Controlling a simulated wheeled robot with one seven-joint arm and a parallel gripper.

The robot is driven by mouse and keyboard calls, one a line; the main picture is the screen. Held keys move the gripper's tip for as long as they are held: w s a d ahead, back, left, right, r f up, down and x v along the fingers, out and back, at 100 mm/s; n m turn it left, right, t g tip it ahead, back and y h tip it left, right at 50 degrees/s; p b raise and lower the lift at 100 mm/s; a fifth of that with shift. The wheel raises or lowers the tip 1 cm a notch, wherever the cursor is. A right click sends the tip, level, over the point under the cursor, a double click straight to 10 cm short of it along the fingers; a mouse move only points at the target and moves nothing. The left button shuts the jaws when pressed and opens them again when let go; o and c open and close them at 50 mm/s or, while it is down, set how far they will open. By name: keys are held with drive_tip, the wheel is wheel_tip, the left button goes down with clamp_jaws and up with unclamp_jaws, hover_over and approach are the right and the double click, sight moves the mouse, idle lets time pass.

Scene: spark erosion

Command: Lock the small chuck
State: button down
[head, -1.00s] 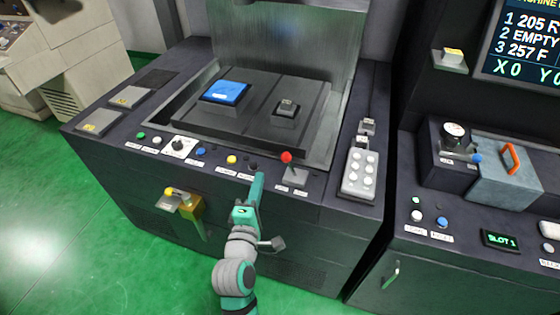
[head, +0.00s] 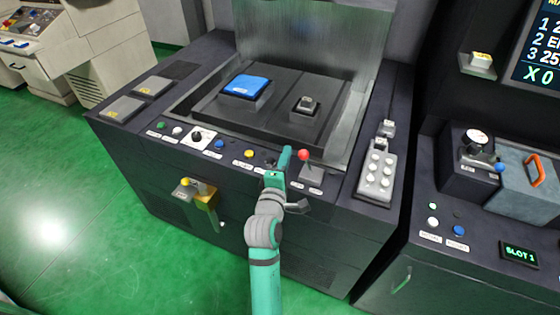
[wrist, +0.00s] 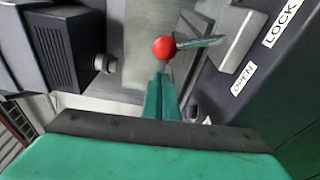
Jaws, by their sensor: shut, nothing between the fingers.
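The small chuck (head: 306,104) is a small grey block on a dark square base, on the right of the dark work table in the tank. A red-ball lever (head: 303,156) stands on the front panel below it. In the wrist view the red ball (wrist: 164,48) is just beyond my fingertips, and the OPEN label (wrist: 242,79) and LOCK label (wrist: 283,23) lie to its right. My gripper (head: 285,157) is shut and empty, just left of the lever. I cannot tell whether it touches the ball.
A blue-topped block (head: 246,86) stands left of the small chuck. A row of buttons, including a yellow one (head: 249,154), runs along the panel left of my gripper. A grey keypad (head: 375,176) stands right of the lever. A yellow-knobbed handle (head: 187,182) sticks out of the front.

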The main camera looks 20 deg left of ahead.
drive_tip(key=shift+s+d, duration=0.2)
drive_tip(key=shift+d, duration=0.75)
drive_tip(key=shift+d+r, duration=0.1)
drive_tip(key=shift+d, duration=0.05)
drive_tip(key=shift+w, duration=0.1)
